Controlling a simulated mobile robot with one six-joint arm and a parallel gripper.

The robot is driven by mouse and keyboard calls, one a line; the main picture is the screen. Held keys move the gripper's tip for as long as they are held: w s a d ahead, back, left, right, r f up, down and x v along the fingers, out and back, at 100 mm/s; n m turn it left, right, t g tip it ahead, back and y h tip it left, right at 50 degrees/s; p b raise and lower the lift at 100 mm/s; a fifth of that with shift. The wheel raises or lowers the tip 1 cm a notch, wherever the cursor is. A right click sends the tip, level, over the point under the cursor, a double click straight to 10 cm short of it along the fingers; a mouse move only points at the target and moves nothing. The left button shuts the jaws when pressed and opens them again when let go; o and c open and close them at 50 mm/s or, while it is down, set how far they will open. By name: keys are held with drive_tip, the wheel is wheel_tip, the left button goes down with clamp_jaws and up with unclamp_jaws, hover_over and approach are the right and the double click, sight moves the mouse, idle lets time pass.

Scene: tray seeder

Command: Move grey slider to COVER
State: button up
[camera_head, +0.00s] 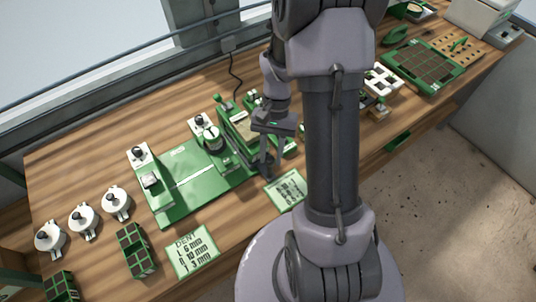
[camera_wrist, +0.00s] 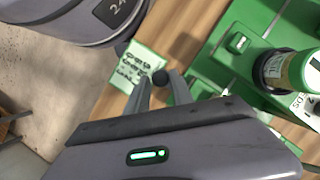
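My gripper (camera_head: 264,168) hangs low over the front right edge of the green seeder machine (camera_head: 190,178) in the head view. In the wrist view my gripper (camera_wrist: 160,82) has its two fingers apart. The slider's body and any COVER mark cannot be made out. The green machine also fills the upper right of the wrist view (camera_wrist: 222,62).
A bottle-like cylinder (camera_wrist: 285,70) stands on the machine, right of my gripper in the wrist view. A label card (camera_head: 287,190) lies in front of the machine, and a DENT card (camera_head: 193,252) lies farther left. Round white parts (camera_head: 83,221) and a green rack (camera_head: 136,250) stand left.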

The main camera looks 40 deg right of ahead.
drive_tip(key=shift+o, duration=1)
drive_tip(key=shift+d, duration=0.15)
drive_tip(key=p+v, duration=0.5)
drive_tip(key=v, duration=1.2)
drive_tip(key=shift+r+p, duration=0.25)
drive_tip(key=shift+p, duration=0.1)
